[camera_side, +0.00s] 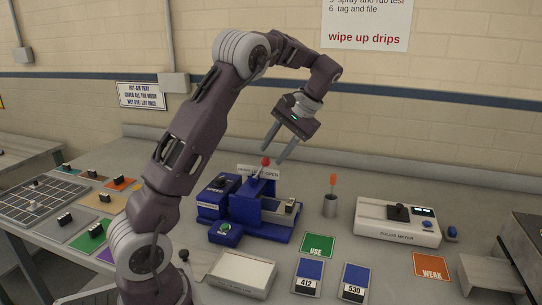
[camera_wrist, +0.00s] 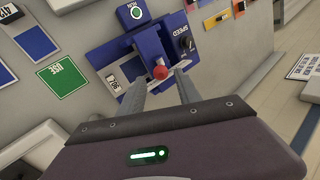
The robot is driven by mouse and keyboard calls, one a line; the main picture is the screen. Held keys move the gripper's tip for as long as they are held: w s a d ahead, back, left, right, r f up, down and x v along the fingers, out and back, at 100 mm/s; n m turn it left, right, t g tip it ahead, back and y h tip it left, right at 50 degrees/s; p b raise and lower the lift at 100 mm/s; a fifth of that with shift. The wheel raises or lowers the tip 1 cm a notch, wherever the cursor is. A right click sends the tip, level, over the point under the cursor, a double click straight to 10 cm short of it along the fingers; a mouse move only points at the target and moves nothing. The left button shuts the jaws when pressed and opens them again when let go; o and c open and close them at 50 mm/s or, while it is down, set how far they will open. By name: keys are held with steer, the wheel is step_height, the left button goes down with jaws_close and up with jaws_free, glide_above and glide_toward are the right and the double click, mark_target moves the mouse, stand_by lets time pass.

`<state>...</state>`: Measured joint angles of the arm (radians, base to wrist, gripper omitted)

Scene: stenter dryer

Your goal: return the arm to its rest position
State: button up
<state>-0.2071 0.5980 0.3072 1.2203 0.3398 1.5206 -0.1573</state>
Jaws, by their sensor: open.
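My gripper (camera_side: 279,149) is open and empty, raised above the blue stenter dryer (camera_side: 262,229) in the side view. Its two fingers point down, apart from each other. In the wrist view, the fingertips of my gripper (camera_wrist: 158,82) frame the red knob (camera_wrist: 160,72) of the dryer, which lies beyond them. In the side view the red knob (camera_side: 266,161) stands just below and between the fingertips; I cannot tell whether anything touches. The dryer's green button box (camera_side: 225,233) sits at its front.
A green USE card (camera_side: 317,245), blue cards 412 (camera_side: 308,272) and 530 (camera_side: 354,278), and an orange WEAK card (camera_side: 432,266) lie on the bench. A metal cup (camera_side: 330,207), a white meter (camera_side: 390,227) and a pale tray (camera_side: 243,274) stand around the dryer. Air above the bench is clear.

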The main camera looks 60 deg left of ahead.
steer(key=s+d+r+m+t+h, duration=0.1)
steer(key=s+d+r+m+t, duration=0.15)
steer(key=d+r, duration=0.4)
steer(key=s+d+f+m+t+h, duration=0.3)
steer(key=s+d+t, duration=0.4)
steer(key=s+d, duration=1)
steer(key=shift+s+d+f+m, duration=0.35)
steer(key=shift+d+m, duration=0.3)
steer(key=shift+d, duration=0.6)
steer(key=shift+t, duration=0.25)
